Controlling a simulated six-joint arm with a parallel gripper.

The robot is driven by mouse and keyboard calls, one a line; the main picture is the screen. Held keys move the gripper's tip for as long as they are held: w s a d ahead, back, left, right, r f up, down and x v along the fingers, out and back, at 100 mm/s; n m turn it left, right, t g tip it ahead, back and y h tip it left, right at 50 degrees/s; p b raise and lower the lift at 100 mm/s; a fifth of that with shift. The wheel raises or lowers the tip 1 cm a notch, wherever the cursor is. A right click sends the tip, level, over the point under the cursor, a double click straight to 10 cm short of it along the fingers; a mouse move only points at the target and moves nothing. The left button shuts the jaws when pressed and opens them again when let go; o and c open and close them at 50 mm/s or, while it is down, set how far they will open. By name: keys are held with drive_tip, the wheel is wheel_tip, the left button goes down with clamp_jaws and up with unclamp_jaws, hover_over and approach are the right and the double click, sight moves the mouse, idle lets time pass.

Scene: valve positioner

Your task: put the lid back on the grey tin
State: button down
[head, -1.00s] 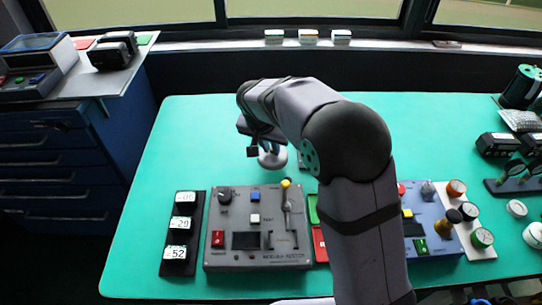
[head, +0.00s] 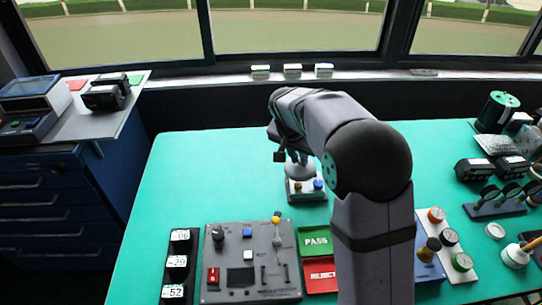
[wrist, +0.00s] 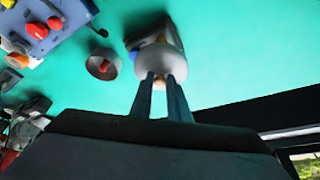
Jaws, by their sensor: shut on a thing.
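My gripper (wrist: 160,84) is shut on the knob of a pale grey round lid (wrist: 158,60) in the wrist view. In the head view my gripper (head: 297,157) holds the lid (head: 299,170) above the green table, in front of or over a small box. The grey tin (wrist: 104,65) shows in the wrist view to the left of the lid, apart from it. It is open at the top, with something red inside. I cannot make the tin out in the head view, where my arm covers part of the table.
The small box (head: 305,194) with yellow and blue knobs is close by the lid. A grey control panel (head: 250,262) and green and red trays (head: 316,240) are nearer. A blue panel (wrist: 45,25) with knobs lies beyond the tin in the wrist view. The table's left part is clear.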

drive_tip(key=s+d+m+p, duration=0.2)
drive_tip(key=s+d+p, duration=0.15)
drive_tip(key=d, duration=0.25)
drive_tip(key=s+d+m+g+h+p, duration=0.1)
drive_tip(key=s+d+p, duration=0.1)
drive_tip(key=d+p, duration=0.4)
drive_tip(key=s+d+m+p, duration=0.2)
drive_tip(key=s+d+p, duration=0.1)
drive_tip(key=d, duration=0.4)
drive_tip(key=w+f+n+t+y, duration=0.1)
drive_tip(key=w+n+y, duration=0.1)
drive_tip(key=w+n, duration=0.5)
drive_tip(key=shift+w+a+f+n+t, duration=0.2)
drive_tip(key=shift+w+n+t, duration=0.1)
drive_tip(key=shift+n, duration=0.3)
drive_tip(key=shift+f, duration=0.1)
drive_tip(key=shift+f+b, duration=2.35)
drive_tip(key=shift+f, duration=0.75)
drive_tip(key=shift+s+f, duration=0.1)
drive_tip(key=shift+f, duration=0.1)
